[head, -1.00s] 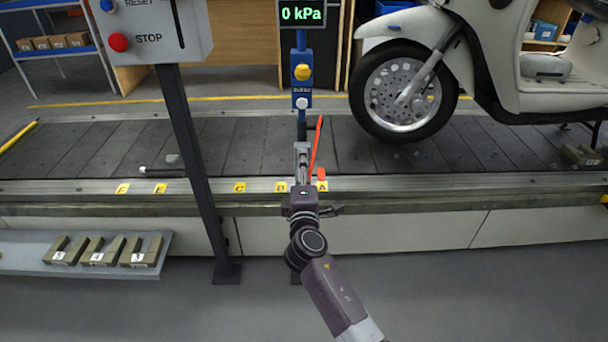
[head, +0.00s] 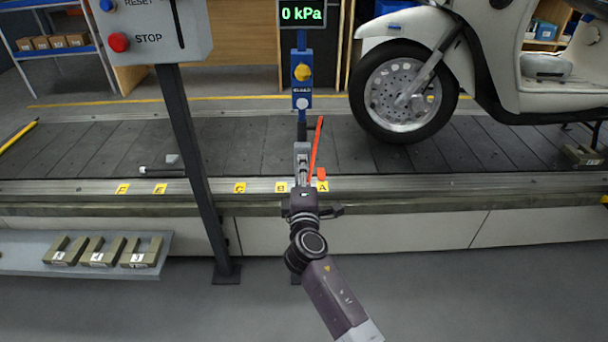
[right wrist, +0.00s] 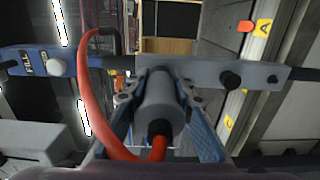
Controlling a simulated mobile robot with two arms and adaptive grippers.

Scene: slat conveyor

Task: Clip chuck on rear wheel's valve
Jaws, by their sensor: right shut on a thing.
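My right gripper (head: 302,160) is at the conveyor's front edge in the head view, in front of the blue air post. In the right wrist view its fingers are shut on the grey cylindrical chuck (right wrist: 162,98), and a red hose (right wrist: 92,90) runs from the chuck's near end. The hose also shows in the head view (head: 316,142). A cream scooter (head: 500,60) stands on the conveyor at the right. The wheel in view (head: 402,92) has a fork and looks like the front one. The rear wheel is out of view, and I make out no valve. My left gripper is not in view.
The blue air post (head: 302,85) carries a display (head: 303,14) reading 0 kPa. A control panel (head: 150,30) on a dark post stands at the left. The slat conveyor (head: 240,140) has lettered yellow tags along its front. A shelf (head: 20,255) holds several blocks. The floor in front is clear.

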